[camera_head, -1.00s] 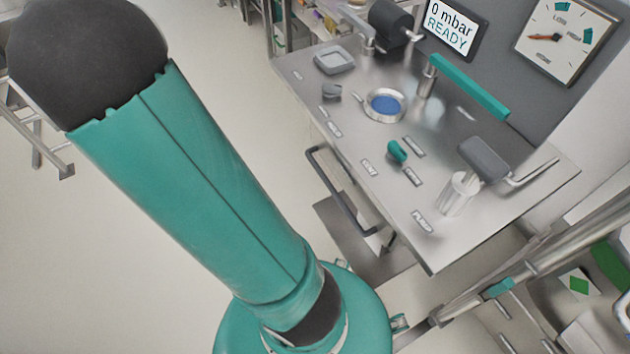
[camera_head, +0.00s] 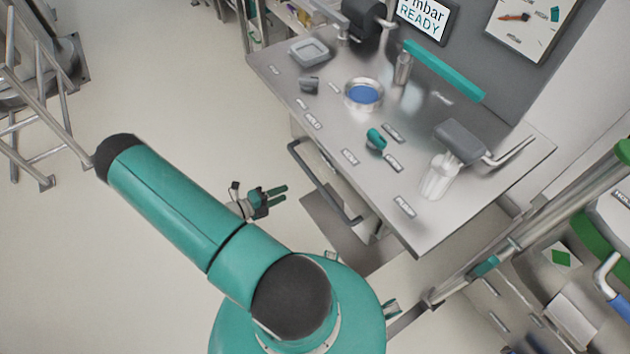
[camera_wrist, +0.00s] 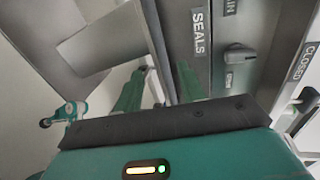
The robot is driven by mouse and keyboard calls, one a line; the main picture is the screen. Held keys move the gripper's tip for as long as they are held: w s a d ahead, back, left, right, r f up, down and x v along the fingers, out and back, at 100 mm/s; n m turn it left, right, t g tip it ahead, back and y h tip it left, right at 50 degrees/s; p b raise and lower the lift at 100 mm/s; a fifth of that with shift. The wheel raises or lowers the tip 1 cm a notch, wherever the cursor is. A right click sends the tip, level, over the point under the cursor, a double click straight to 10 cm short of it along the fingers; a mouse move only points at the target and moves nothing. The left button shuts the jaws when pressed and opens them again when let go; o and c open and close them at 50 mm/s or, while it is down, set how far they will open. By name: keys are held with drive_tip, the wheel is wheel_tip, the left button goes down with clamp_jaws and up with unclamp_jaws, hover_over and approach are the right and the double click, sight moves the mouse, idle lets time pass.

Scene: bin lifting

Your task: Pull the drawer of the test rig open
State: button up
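The test rig (camera_head: 285,85) is a steel bench with a grey back panel. Its drawer sits under the left edge, with a long dark bar handle (camera_head: 325,182). The fingers are empty and not touching the handle. In the wrist view my gripper (camera_wrist: 162,66) also shows spread fingers, near a grey front with a SEALS label (camera_wrist: 200,32).
On the bench are a blue-filled round dish (camera_head: 363,95), a square tray (camera_head: 310,52), a teal knob (camera_head: 376,139) and a grey-headed lever (camera_head: 460,140). A metal rail (camera_head: 540,222) runs at the right. Floor left of the bench is clear; a metal frame (camera_head: 45,150) stands far left.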

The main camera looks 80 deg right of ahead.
sight(315, 181)
drive_tip(key=x, duration=1.4)
drive_tip(key=shift+s+f, duration=0.1)
clamp_jaws()
